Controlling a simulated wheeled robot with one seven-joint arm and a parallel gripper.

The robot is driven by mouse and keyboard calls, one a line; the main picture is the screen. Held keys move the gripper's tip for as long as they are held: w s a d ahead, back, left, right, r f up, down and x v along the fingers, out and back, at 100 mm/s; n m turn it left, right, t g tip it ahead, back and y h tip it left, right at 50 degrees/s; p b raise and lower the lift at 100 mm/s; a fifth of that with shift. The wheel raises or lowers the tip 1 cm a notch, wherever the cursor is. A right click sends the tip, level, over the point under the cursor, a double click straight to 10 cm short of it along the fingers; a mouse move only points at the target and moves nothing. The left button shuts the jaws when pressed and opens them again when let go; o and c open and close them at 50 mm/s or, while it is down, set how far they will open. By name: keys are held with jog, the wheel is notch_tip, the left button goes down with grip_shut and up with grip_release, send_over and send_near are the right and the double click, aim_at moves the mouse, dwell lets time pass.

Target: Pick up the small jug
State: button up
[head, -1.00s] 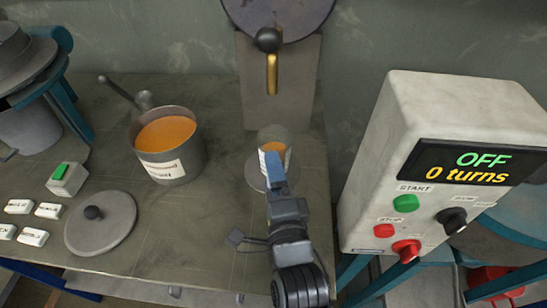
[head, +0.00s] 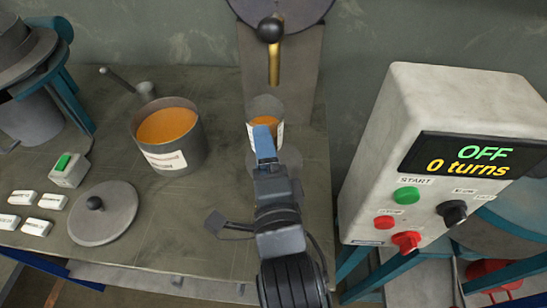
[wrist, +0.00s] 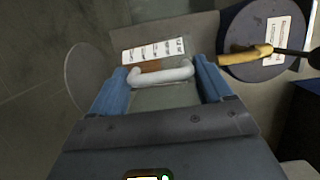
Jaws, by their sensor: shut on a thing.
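The small jug (head: 265,106) is a clear cup with orange contents and a white label. In the head view it is upright below a brass spout and looks raised above a round grey plate (head: 291,164). My gripper (head: 265,140), with blue fingers, is shut on the jug's handle from the near side and hides part of the jug. In the wrist view the pale handle (wrist: 162,74) lies between the two blue fingers (wrist: 162,88), with the labelled jug (wrist: 153,50) beyond it.
The brass spout (head: 273,65) with a black knob hangs close above the jug. A large pot (head: 188,148) of orange stuff stands to the left, with a round lid (head: 118,213) in front. A control box (head: 380,130) reading "OFF, 0 turns" stands at right.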

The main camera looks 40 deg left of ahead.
jog(key=s+a+b, duration=0.2)
jog(key=s+b, duration=0.4)
jog(key=s, duration=1.1)
jog(key=shift+a+r, duration=0.15)
jog(key=o, duration=0.6)
jog(key=c, duration=0.5)
jog(key=shift+o, duration=0.2)
